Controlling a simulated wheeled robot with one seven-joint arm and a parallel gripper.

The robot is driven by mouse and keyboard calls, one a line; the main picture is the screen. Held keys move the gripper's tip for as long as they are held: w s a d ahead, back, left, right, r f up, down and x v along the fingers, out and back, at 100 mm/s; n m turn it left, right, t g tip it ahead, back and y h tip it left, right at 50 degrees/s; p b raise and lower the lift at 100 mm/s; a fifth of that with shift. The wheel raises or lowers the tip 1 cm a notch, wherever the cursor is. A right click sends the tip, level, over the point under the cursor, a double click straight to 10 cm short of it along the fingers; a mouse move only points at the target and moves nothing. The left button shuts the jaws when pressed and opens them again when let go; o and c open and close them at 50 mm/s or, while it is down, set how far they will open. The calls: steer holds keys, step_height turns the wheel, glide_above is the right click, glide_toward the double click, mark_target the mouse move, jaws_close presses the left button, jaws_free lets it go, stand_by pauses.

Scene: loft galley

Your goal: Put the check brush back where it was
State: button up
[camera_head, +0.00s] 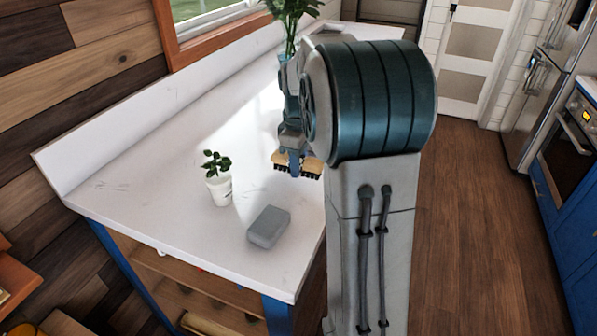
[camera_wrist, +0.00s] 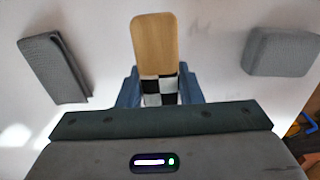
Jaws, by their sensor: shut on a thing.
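The check brush (camera_head: 312,164) has a pale wooden body, dark bristles and a black-and-white checked band. My gripper (camera_head: 294,163) is shut on it around the checked band, over the white counter (camera_head: 140,160). The bristles point down in the head view; I cannot tell whether they touch the counter. In the wrist view the brush (camera_wrist: 155,42) sticks out beyond my gripper (camera_wrist: 160,90), with a finger on each side of the checks. My arm hides part of the counter in the head view.
A grey block (camera_head: 269,227) lies near the counter's front edge; it also shows in the wrist view (camera_wrist: 282,52). Another grey object (camera_wrist: 54,68) lies left in the wrist view. A small potted plant (camera_head: 218,180) stands left of my gripper. A taller plant (camera_head: 291,15) stands behind.

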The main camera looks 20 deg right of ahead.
mark_target(299, 185)
steer(key=shift+f+p, duration=0.3)
steer(key=shift+f, duration=1.65)
steer(key=shift+f, duration=0.2)
steer(key=o, duration=0.9)
steer(key=shift+o, duration=0.2)
steer(key=shift+r, duration=0.1)
